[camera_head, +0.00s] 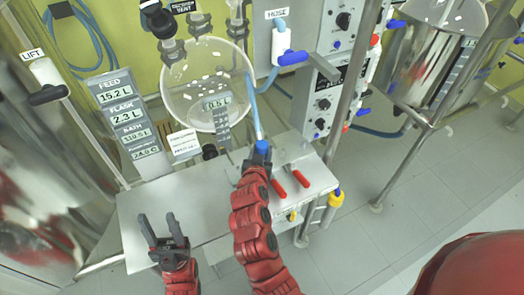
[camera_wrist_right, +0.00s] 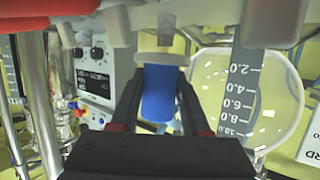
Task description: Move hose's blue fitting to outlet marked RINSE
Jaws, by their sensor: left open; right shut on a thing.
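The blue fitting (camera_head: 262,146) is held over the grey metal table in the head view. The blue hose (camera_head: 253,103) rises from it beside the round glass vessel. My right gripper (camera_head: 258,158) is shut on the fitting. In the right wrist view the blue fitting (camera_wrist_right: 158,95) sits upright between the dark fingers, with a pale collar (camera_wrist_right: 162,59) at its top. A grey nozzle-like part (camera_wrist_right: 166,20) is above the collar; I cannot tell whether they touch. My left gripper (camera_head: 158,230) is open and empty at the table's left front. No RINSE marking is readable.
The glass vessel (camera_head: 190,92) hangs behind the table (camera_head: 165,200). Two red-handled tools (camera_head: 297,175) are right of my right gripper. A white valve with a blue handle (camera_head: 292,57) is under the HOSE label (camera_head: 277,13). A metal post stands at right.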

